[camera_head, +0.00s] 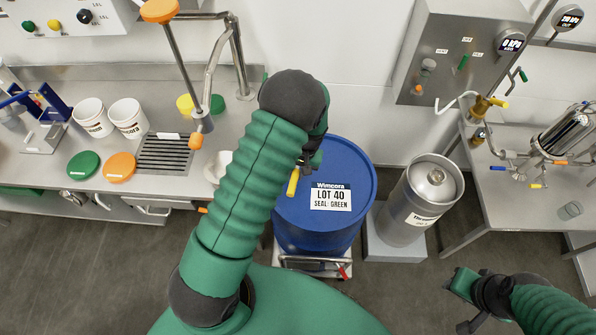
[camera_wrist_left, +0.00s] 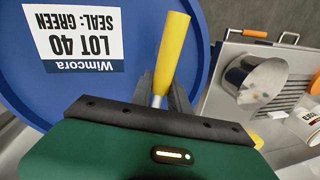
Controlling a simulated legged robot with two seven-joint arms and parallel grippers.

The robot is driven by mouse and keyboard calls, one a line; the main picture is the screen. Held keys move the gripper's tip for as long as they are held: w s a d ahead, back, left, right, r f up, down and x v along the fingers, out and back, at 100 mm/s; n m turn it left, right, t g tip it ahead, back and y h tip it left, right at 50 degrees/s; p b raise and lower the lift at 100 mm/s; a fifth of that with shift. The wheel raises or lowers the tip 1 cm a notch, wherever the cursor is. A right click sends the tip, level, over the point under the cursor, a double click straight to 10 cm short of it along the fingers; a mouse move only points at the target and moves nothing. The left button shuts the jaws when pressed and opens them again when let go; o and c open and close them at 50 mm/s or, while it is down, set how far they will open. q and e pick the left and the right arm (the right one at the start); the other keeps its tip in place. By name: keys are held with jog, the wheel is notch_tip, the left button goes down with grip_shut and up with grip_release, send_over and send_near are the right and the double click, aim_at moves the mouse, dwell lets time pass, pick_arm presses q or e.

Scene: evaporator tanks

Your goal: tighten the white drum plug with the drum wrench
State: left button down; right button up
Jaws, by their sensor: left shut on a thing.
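The blue drum (camera_head: 325,225) stands upright with a white label reading "LOT 40, SEAL: GREEN" on its lid. My left gripper (camera_head: 306,164) is over the drum's lid and shut on the drum wrench. The wrench's yellow handle (camera_head: 293,182) sticks out toward the front left of the lid. In the left wrist view the yellow handle (camera_wrist_left: 171,50) rises from between the fingers, with a short metal part below it. The wrench's working end and the white drum plug are hidden in both views. My right gripper (camera_head: 463,300) is open and empty, low at the right above the floor.
A steel keg (camera_head: 431,190) stands close right of the drum on a grey block. The left counter (camera_head: 50,165) holds white buckets (camera_head: 127,117), a green lid (camera_head: 83,165) and an orange lid (camera_head: 119,167). A steel table with glassware is at the right.

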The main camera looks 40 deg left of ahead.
pick_arm(q)
jog(key=shift+s+a+m, duration=0.25)
jog(key=shift+a+m, duration=0.35)
jog(key=shift+a, duration=0.1)
jog(key=shift+s+a+r+m+p, duration=0.1)
jog(key=shift+a+m+p, duration=0.2)
jog(key=shift+a, duration=0.1)
jog(key=shift+a+m, duration=0.3)
jog(key=shift+s+a+m+t, duration=0.1)
jog(key=shift+a+m+t, duration=0.2)
jog(key=shift+a+m, duration=0.4)
jog(key=shift+a+m+p, duration=0.3)
jog(key=shift+a, duration=0.15)
jog(key=shift+a+m, duration=0.3)
